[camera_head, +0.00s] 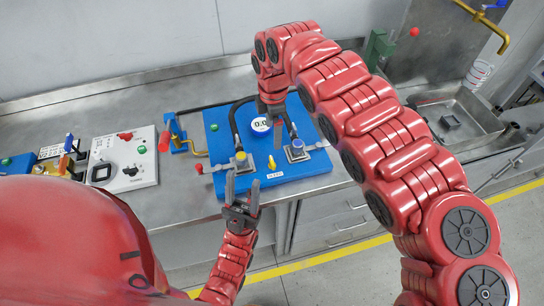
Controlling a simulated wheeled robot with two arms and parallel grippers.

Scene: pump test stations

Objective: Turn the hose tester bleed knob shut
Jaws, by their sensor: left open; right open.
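The hose tester is a blue panel (219,140) on the steel counter, with a round white gauge (261,125) and black hoses. A small yellow knob (271,163) stands near its front edge, above a small white label (275,175) that looks like BLEED. I take it for the bleed knob; its turn position is too small to tell. My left gripper (242,187) is open and empty at the panel's front edge, left of and nearer than the yellow knob. My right gripper (277,132) is open over the panel, behind the yellow knob; it partly hides the gauge area.
A yellow-topped fitting (240,157) and a blue-topped fitting (297,145) flank the yellow knob. A white panel (145,173) stands further left, and a sink (460,122) lies at the right.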

